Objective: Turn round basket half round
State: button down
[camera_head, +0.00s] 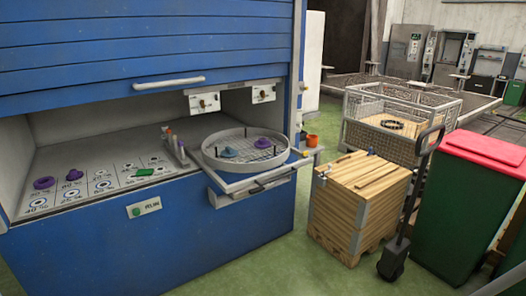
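The round basket (211,163), a shallow light-grey ring with a wire floor, sits at the right end of the blue cabinet's opening. It rests on a pull-out frame (226,190) that juts out past the cabinet front. In the basket lie a blue round piece (229,153) and a purple round piece (263,143), with dark upright pins near the rim. My gripper is not in view.
The blue cabinet (120,235) has a raised shutter and a worktop with purple rings (44,183) and a green block (144,172). Right of it stand a wooden crate (352,190), a mesh cage (375,137) and a red-lidded green bin (450,205). Green floor (310,270) is clear in front.

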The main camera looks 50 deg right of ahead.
aim_at(228, 167)
jog(key=i, duration=0.75)
jog(key=z, duration=0.65)
jog(key=i, duration=0.55)
jog(key=z, duration=0.25)
